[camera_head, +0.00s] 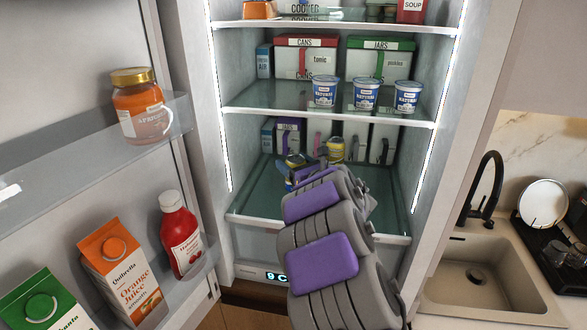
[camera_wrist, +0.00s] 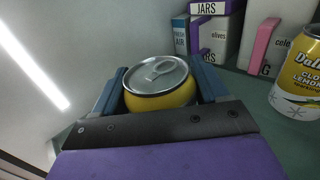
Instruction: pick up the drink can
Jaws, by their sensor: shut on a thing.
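A yellow drink can (camera_wrist: 160,95) with a silver top stands between the fingers of my gripper (camera_wrist: 160,88) in the wrist view. My gripper is shut on it, with one blue-grey finger at each side. In the head view my gripper (camera_head: 303,172) is inside the fridge at the lower glass shelf, largely hidden by my arm. The held can's top (camera_head: 295,159) shows there. A second yellow can (camera_wrist: 299,70) with a lemon label stands to the right, apart from the gripper. It also shows in the head view (camera_head: 335,149).
Storage boxes (camera_wrist: 215,32) stand behind the cans. A glass shelf (camera_head: 300,98) with yogurt cups (camera_head: 365,94) is above my arm. The open fridge door at left holds a jar (camera_head: 141,110), a ketchup bottle (camera_head: 180,238) and cartons (camera_head: 122,270).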

